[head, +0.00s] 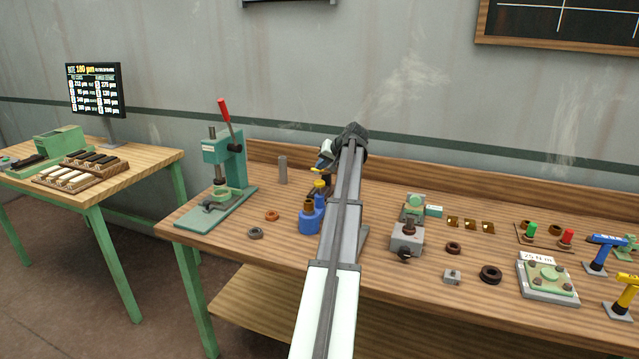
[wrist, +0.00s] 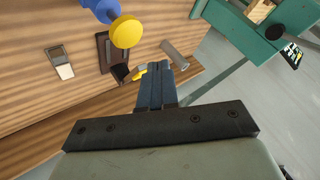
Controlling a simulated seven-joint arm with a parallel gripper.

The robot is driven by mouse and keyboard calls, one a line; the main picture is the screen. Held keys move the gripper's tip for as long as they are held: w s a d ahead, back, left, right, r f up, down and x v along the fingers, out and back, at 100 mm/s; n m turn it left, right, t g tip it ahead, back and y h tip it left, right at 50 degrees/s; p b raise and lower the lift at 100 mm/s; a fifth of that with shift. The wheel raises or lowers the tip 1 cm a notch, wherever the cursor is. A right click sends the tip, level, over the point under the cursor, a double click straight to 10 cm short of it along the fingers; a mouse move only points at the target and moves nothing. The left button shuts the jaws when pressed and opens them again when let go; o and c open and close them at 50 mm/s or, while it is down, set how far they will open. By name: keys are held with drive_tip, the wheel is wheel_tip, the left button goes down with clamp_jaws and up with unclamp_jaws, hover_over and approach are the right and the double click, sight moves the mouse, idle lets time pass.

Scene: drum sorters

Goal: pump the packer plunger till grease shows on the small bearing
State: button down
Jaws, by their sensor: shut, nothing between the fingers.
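The blue packer (head: 311,219) stands on the bench just left of my arm. It has a yellow plunger knob (head: 320,184) on top and a brown ring-like piece (head: 308,204) beside the knob; I cannot tell whether this is the small bearing, and no grease can be made out. In the wrist view the packer's blue body (wrist: 92,8) is cut by the top edge, with the yellow knob (wrist: 126,32) below it. My gripper (head: 322,163) is shut and empty, above and behind the packer. Its closed fingers (wrist: 157,72) are apart from the knob.
A dark brown block with a small yellow part (wrist: 138,74) lies close to my fingertips. A green press with a red lever (head: 224,108) and a grey cylinder (head: 283,170) stand left. Loose rings (head: 272,215) lie in front. Fixtures (head: 407,238) crowd the right.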

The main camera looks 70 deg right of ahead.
sight(319, 181)
drive_tip(key=shift+f, duration=1.45)
idle(1.0)
drive_tip(key=shift+f, duration=0.4)
drive_tip(key=shift+f, duration=1.3)
idle(1.6)
drive_tip(key=shift+r, duration=1.75)
drive_tip(key=shift+r, duration=2.5)
